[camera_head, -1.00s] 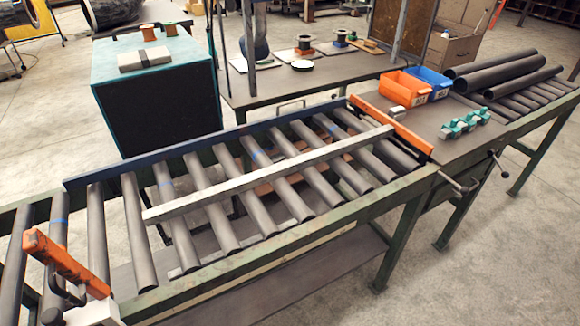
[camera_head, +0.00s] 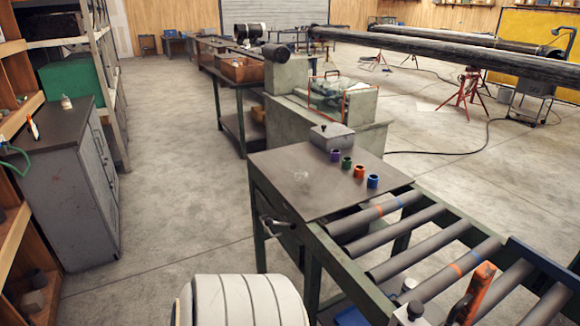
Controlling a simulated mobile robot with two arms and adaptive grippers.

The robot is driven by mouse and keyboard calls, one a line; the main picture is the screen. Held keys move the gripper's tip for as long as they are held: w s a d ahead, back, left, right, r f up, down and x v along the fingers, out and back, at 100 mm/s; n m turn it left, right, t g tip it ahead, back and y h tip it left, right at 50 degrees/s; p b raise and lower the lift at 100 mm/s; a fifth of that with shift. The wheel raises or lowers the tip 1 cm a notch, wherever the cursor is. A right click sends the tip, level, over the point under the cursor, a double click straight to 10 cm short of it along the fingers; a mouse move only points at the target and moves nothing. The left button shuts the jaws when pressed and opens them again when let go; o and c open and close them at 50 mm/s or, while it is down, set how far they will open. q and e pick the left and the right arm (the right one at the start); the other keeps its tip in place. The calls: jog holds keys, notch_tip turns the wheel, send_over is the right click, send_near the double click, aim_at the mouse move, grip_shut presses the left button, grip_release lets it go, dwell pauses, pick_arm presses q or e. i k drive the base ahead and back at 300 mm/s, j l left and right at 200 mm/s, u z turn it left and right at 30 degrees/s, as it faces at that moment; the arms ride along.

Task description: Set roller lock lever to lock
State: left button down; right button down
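No part labelled as the roller lock lever can be made out. A small dark lever (camera_head: 277,222) with a pale end sticks out from the frame side under the flat table top, at the left of the roller conveyor.
A flat table top (camera_head: 300,182) joins the rollers and carries a grey box (camera_head: 332,137) and several coloured rings (camera_head: 359,171). A grey cabinet (camera_head: 75,190) and shelving stand at the left. Long dark pipes (camera_head: 430,47) lie across the back right. The left floor aisle is clear.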

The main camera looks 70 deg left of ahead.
aim_at(269, 222)
jog(key=u, duration=2.4)
